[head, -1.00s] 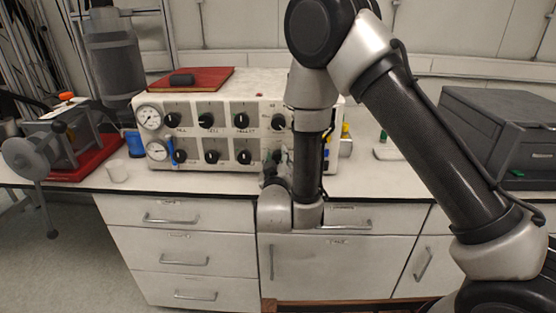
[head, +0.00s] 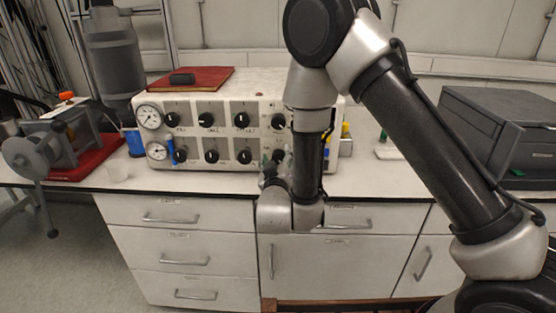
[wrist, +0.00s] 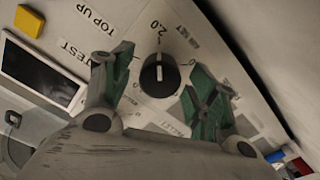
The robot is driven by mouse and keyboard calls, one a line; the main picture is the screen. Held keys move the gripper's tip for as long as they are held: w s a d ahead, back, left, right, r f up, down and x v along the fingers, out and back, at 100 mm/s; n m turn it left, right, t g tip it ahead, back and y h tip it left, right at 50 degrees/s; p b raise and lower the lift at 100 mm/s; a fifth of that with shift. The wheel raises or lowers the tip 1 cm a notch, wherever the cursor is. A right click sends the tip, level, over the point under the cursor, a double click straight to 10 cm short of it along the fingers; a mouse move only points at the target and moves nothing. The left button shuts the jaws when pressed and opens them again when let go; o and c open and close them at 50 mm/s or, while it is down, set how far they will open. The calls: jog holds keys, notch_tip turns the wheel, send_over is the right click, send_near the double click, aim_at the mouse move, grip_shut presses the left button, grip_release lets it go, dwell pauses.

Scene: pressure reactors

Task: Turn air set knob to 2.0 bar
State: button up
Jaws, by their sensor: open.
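In the wrist view, a round black knob (wrist: 159,75) with a white line sits on a pale panel (wrist: 105,42), near the printed words AIR SET. A 2.0 label is printed just above it in the picture. The white line runs roughly up and down the picture, in line with that label. My gripper (wrist: 158,72) is open, with one green-padded finger on each side of the knob. I cannot tell whether the pads touch it. In the head view, my gripper (head: 273,168) is at the right part of the panel, and my arm hides most of that area.
The white control box (head: 240,178) carries several other black knobs and gauges and stands on the bench (head: 215,186). A red book (head: 210,78) lies on top of it. A yellow button (wrist: 29,21) and dark display (wrist: 40,72) are left in the wrist view. A grey case (head: 500,130) stands right.

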jog(key=s, duration=0.7)
jog(key=shift+a, duration=0.15)
